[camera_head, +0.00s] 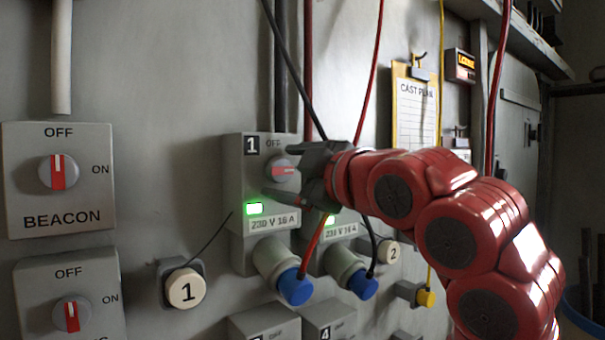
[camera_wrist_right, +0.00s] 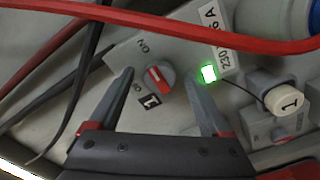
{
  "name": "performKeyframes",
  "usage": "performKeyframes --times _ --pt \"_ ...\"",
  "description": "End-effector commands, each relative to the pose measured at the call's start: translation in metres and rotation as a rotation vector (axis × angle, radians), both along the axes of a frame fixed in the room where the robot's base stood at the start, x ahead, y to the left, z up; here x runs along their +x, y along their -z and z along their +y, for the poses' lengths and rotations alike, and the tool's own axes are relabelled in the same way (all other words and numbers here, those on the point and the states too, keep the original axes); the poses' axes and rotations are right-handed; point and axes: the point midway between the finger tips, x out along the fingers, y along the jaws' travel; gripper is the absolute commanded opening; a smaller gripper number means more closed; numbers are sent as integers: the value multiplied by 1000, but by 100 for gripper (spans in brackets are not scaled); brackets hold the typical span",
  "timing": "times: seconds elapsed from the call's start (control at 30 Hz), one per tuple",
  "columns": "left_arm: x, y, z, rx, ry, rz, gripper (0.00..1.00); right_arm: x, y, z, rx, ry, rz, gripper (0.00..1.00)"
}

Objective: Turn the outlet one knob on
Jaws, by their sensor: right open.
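The outlet one knob (camera_head: 284,170) is a round grey dial with a red bar, on the grey box marked 1 (camera_head: 235,180). In the head view its bar lies roughly level; OFF is printed above it. In the right wrist view the knob (camera_wrist_right: 158,78) shows between the fingers, with the ON and OFF marks beside it. The box's green light (camera_head: 254,209) is lit. My right gripper (camera_head: 278,171) is open, one finger on each side of the knob; I cannot tell whether they touch it. It also shows in the wrist view (camera_wrist_right: 159,73). My left gripper is not in view.
A BEACON switch (camera_head: 58,205) and another switch below it are at the left. A round button marked 1 (camera_head: 185,289) sits beside the outlet. Blue plugs (camera_head: 295,287) are below. A red cable (camera_wrist_right: 150,30) crosses the wrist view, with dark cables at its left.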

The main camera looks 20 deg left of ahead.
Motion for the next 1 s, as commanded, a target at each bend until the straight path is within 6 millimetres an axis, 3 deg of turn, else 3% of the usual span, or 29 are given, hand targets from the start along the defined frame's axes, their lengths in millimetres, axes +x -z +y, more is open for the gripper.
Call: performKeyframes --times 0.17,0.6,0.8,1.0 --pt "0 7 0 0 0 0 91 -14 0 -18 4 0 -7 82" --pt "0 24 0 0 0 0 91 -81 0 -108 0 9 -5 82" --pt "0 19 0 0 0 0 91 -100 -2 -130 1 4 -3 82" --pt "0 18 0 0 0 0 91 -106 0 -136 0 1 0 82"
